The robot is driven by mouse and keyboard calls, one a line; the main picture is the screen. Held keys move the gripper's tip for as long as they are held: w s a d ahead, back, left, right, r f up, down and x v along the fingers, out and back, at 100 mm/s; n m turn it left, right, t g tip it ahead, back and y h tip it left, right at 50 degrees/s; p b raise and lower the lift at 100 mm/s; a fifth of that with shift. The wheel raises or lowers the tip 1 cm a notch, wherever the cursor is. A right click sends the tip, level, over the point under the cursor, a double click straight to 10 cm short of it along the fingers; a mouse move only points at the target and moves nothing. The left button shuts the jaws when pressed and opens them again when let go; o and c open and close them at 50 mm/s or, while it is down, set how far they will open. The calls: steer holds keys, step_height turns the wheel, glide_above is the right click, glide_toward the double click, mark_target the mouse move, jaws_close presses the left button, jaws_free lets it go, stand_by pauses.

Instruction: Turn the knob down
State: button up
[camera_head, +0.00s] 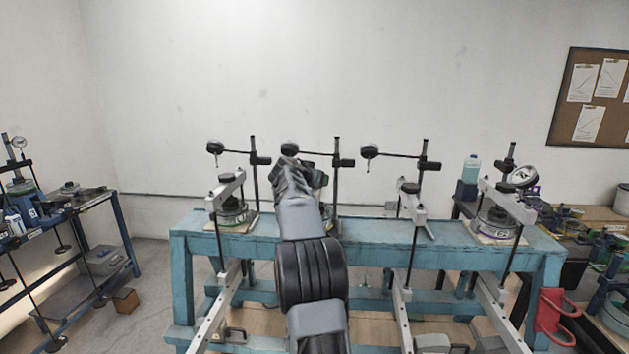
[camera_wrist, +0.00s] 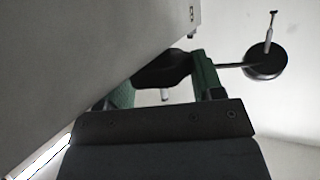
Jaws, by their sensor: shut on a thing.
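In the wrist view, my gripper (camera_wrist: 165,82) has its two green-padded fingers on either side of a dark, rounded piece (camera_wrist: 162,70), which looks like the knob. The gripper is shut on it; its lower side is partly hidden by the gripper body. In the head view, my arm reaches up to the second station on the blue bench, and my gripper (camera_head: 300,178) is there. The arm hides the knob and most of that station from this view.
A dial gauge (camera_wrist: 265,62) on a thin rod is close right of the fingers. A large pale grey surface (camera_wrist: 80,60) fills the wrist view's upper left. The blue bench (camera_head: 385,255) carries similar lever stations, with a lever (camera_head: 412,200) to the right.

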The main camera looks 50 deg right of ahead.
steer(key=shift+w+f+m+g, duration=0.1)
steer(key=shift+m+g, duration=0.2)
steer(key=shift+g, duration=0.1)
steer(key=shift+r+m+g+h, duration=0.25)
steer(key=shift+m+g+h, duration=0.05)
steer(key=shift+m+g, duration=0.55)
steer(key=shift+f+m+g+p, duration=0.1)
steer(key=shift+m+g+p, duration=0.25)
steer(key=shift+g, duration=0.2)
steer(key=o, duration=0.9)
steer(key=shift+c, duration=0.2)
steer(key=shift+a+b, duration=0.4)
steer(key=shift+a, duration=0.15)
steer(key=b+v, duration=0.3)
steer(key=v, duration=0.9)
steer(key=shift+a+r, duration=0.3)
steer(key=shift+a, duration=0.05)
